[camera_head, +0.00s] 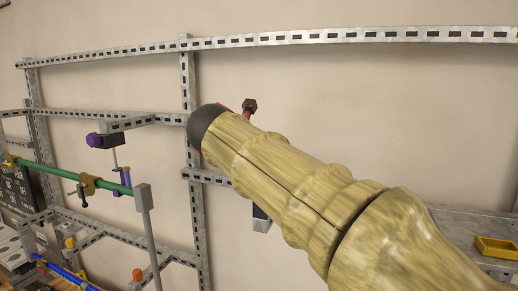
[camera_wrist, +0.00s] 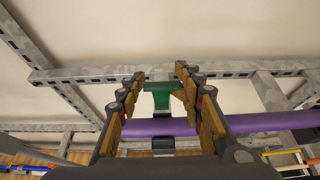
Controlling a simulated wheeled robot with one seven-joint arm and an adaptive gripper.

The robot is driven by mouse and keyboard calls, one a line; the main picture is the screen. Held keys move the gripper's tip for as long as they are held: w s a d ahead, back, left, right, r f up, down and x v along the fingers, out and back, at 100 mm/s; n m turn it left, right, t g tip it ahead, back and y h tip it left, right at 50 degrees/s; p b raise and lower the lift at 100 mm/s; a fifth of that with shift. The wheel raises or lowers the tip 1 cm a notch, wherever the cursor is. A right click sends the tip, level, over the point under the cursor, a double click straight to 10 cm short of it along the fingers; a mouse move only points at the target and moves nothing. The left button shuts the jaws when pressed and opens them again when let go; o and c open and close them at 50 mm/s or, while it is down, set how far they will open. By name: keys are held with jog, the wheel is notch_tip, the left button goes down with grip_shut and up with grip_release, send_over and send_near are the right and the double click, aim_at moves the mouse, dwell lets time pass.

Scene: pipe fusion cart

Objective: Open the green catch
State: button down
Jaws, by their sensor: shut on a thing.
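The green catch (camera_wrist: 157,97) is in the middle of the wrist view, above a purple pipe (camera_wrist: 170,128) that runs across the picture. My gripper (camera_wrist: 160,82) reaches out over the pipe, with one finger on each side of the catch. The tip of the right finger touches the catch, and the left finger lies close along its other side. The gripper is shut on the catch. In the head view my arm covers the catch and most of the gripper.
Grey slotted rails (camera_head: 110,51) form a frame before a pale wall. At the left of the head view are a green pipe (camera_head: 70,173) with brass clamps and a purple block (camera_head: 104,141). A blue pipe (camera_head: 65,272) lies lower. A yellow tray (camera_head: 496,246) is at the right.

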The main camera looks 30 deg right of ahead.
jog(key=w+d+g+y, duration=0.1)
jog(key=d+g+y, duration=0.1)
jog(key=y, duration=0.1)
jog(key=shift+w+d+r, duration=0.15)
jog(key=shift+w+r, duration=0.2)
jog(key=shift+r, duration=0.15)
dwell(0.4)
jog(key=c, duration=1.6)
grip_release()
jog(key=shift+o, duration=1.3)
jog(key=shift+s+g, duration=0.1)
jog(key=shift+g, duration=0.2)
jog(key=shift+w+f, duration=0.2)
jog(key=shift+f, duration=0.15)
jog(key=v, duration=1.2)
jog(key=shift+d, duration=0.1)
